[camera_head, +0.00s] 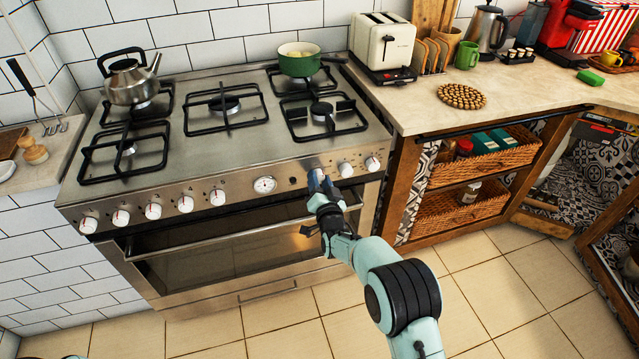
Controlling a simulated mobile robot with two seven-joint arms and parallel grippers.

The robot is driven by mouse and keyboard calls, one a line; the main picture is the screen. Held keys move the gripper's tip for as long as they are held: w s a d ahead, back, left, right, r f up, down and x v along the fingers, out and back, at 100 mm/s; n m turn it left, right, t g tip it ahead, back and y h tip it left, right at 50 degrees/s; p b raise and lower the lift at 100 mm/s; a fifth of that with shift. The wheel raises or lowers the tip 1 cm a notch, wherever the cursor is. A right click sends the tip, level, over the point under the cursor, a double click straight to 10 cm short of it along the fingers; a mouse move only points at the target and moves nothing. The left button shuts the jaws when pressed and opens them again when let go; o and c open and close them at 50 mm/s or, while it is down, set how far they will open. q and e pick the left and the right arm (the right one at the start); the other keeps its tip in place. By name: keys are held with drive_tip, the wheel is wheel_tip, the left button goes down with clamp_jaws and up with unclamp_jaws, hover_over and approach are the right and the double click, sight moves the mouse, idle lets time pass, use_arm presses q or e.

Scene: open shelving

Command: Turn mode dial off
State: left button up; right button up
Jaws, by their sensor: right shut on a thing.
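The stove (235,155) has a steel front panel with a row of white dials and a round gauge (264,185). My right gripper (317,180) is at the panel, between a small black button (293,181) and a white dial (345,169). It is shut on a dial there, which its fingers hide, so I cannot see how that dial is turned. Which dial is the mode dial is not legible. Another white dial (373,163) sits at the panel's right end. My left gripper is not in view.
The oven door handle (230,233) runs below the panel, close under my right wrist. A kettle (132,79) and a green pot (299,60) stand on the hob. A counter (520,82) with a toaster (381,45) is to the right. The tiled floor in front is clear.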

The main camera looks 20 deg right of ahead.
drive_tip(key=n+b, duration=0.1)
drive_tip(key=n, duration=0.3)
drive_tip(key=shift+f+n, duration=0.1)
drive_tip(key=shift+n, duration=0.3)
drive_tip(key=shift+n+t+y+b, duration=0.3)
drive_tip(key=shift+n, duration=0.2)
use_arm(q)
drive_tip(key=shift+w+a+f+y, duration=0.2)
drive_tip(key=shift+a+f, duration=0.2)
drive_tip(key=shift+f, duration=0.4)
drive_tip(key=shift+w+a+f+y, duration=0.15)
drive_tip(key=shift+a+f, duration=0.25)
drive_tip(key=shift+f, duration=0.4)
use_arm(e)
drive_tip(key=shift+n, duration=1.9)
drive_tip(key=o, duration=1.1)
drive_tip(key=shift+c, duration=0.2)
drive_tip(key=shift+s, duration=0.15)
